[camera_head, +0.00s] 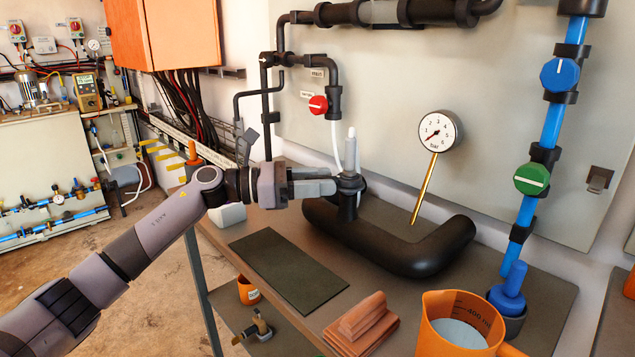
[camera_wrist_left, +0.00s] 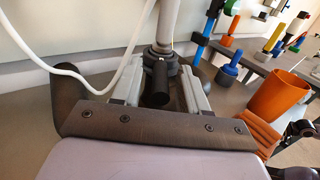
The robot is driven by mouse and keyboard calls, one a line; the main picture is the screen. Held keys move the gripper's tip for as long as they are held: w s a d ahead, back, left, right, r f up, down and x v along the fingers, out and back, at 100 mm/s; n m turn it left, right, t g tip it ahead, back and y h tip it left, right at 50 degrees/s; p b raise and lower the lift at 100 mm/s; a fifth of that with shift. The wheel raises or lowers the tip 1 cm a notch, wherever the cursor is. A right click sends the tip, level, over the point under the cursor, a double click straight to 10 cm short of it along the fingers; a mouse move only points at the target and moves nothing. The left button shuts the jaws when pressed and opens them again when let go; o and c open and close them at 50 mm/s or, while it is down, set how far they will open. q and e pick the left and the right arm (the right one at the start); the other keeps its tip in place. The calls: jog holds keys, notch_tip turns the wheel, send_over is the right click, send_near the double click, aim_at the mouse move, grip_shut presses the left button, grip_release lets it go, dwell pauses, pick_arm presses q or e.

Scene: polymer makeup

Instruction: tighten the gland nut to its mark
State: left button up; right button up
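A dark gland nut (camera_head: 350,183) sits on the upright fitting of a thick black pipe (camera_head: 400,248), with a light grey rod (camera_head: 351,150) rising out of it. My left gripper (camera_head: 335,186) reaches in level from the left, fingertips at the nut. In the left wrist view, the fingers (camera_wrist_left: 162,80) lie either side of a short black cylinder (camera_wrist_left: 160,84) and the dark collar (camera_wrist_left: 160,58) behind it. I cannot tell whether the fingers press on the collar. No mark on the nut can be made out.
A round gauge (camera_head: 440,131) on a brass stem stands right of the nut. A white hose (camera_head: 336,145) hangs close behind. An orange jug (camera_head: 455,330), reddish blocks (camera_head: 362,322) and a blue plunger-like piece (camera_head: 512,285) stand at the front right. A dark mat (camera_head: 287,268) lies clear.

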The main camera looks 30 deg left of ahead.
pick_arm(q)
jog(key=b+v, duration=0.1)
jog(key=v, duration=0.6)
jog(key=shift+b, duration=0.3)
jog(key=shift+s+a, duration=0.1)
dwell(0.4)
